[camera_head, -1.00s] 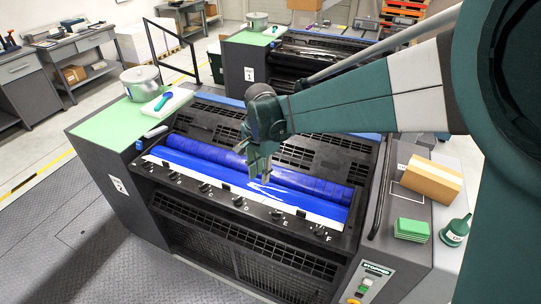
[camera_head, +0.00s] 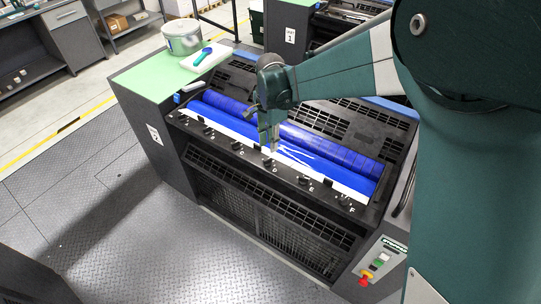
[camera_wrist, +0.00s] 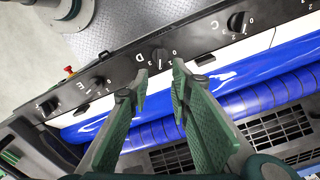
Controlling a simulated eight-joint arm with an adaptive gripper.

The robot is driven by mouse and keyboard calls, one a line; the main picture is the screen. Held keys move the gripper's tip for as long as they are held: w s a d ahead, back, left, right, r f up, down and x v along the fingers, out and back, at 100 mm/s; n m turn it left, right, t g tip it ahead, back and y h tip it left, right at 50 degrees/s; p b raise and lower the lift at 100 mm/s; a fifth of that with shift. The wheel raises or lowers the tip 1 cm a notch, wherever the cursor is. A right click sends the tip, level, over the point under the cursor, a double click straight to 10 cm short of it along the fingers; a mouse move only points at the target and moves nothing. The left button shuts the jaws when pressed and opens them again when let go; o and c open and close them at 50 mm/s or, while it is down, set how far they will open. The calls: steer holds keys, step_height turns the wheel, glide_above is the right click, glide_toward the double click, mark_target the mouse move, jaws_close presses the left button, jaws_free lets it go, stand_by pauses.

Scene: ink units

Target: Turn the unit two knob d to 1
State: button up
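Unit two's front panel carries a row of black knobs lettered up to F. Knob D (camera_wrist: 158,55) is a small black knob beside the white letter D and small white scale digits; in the head view it sits mid-row (camera_head: 268,162), just below my fingertips. I cannot read its setting. My gripper (camera_wrist: 160,75) is open, its two green fingers spread apart and empty, with knob D showing between and just beyond the tips. In the head view my gripper (camera_head: 271,147) points down over the ink roller's front edge, close to knob D. Contact cannot be made out.
Knob C (camera_wrist: 236,22) and knob E (camera_wrist: 97,83) flank knob D. The blue ink roller (camera_head: 325,148) and white strip lie behind the knobs. A pot (camera_head: 181,38) stands on the green top at the left. Buttons, one red (camera_head: 365,279), are at the right front. The floor before the unit is clear.

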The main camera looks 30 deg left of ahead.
mark_target(270, 158)
steer(key=shift+f, duration=3.8)
jaws_close()
